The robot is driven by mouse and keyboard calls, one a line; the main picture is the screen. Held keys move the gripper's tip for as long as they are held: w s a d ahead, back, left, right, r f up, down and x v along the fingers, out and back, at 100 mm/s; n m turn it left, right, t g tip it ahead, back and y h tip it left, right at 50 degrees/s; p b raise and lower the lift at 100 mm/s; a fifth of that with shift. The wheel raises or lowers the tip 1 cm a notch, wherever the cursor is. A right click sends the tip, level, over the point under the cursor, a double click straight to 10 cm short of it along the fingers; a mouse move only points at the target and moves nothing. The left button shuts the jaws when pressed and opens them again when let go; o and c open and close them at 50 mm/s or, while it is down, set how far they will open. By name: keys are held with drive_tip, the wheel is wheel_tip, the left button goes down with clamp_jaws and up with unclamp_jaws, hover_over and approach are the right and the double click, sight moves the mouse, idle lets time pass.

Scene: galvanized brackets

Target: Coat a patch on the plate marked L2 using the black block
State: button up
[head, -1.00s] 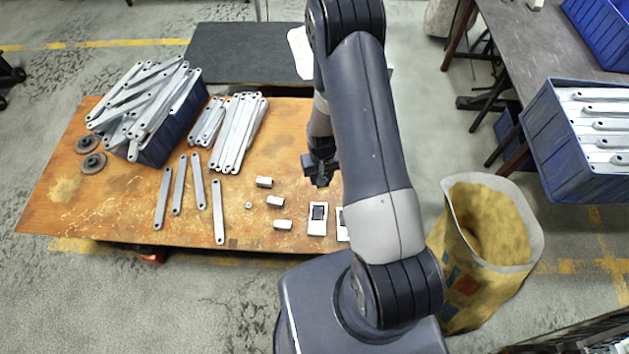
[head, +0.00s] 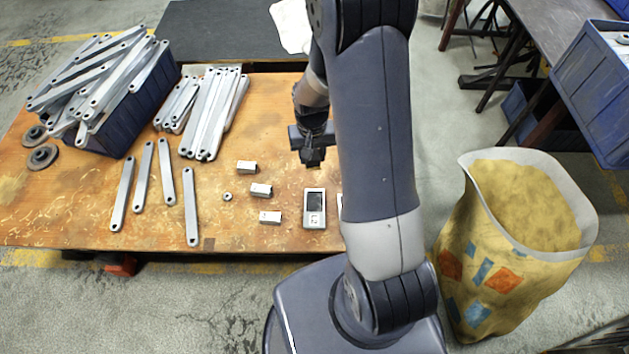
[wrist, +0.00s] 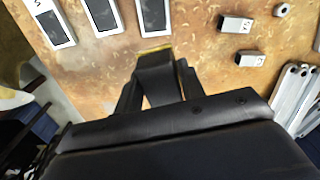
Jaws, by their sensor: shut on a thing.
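My gripper (wrist: 156,88) is shut on a black block (wrist: 154,68) with a yellow edge at its far end. In the head view my gripper (head: 313,160) hangs over the table, just behind a pale plate with a dark patch (head: 314,220). The wrist view shows three such plates in a row: a left one (wrist: 62,43), a middle one (wrist: 106,30) and a right one (wrist: 153,30). The block's tip lies just short of the right plate in that view; whether it touches the table is unclear. I cannot read L2 on any plate. My arm hides other plates in the head view.
The worn wooden table (head: 255,225) bears several small metal blocks (head: 261,190), a nut (head: 227,197) and loose flat brackets (head: 191,205). A blue bin (head: 125,125) heaped with brackets stands at the left. A patterned sack (head: 480,260) stands on the floor at the right.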

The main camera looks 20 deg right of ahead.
wheel_tip(320, 180, down, 6)
drive_tip(key=b, duration=1)
drive_tip(key=shift+s+d+m+b, duration=0.2)
drive_tip(key=shift+s+m+b, duration=0.1)
drive_tip(key=shift+s+m, duration=0.15)
drive_tip(key=shift+f, duration=0.15)
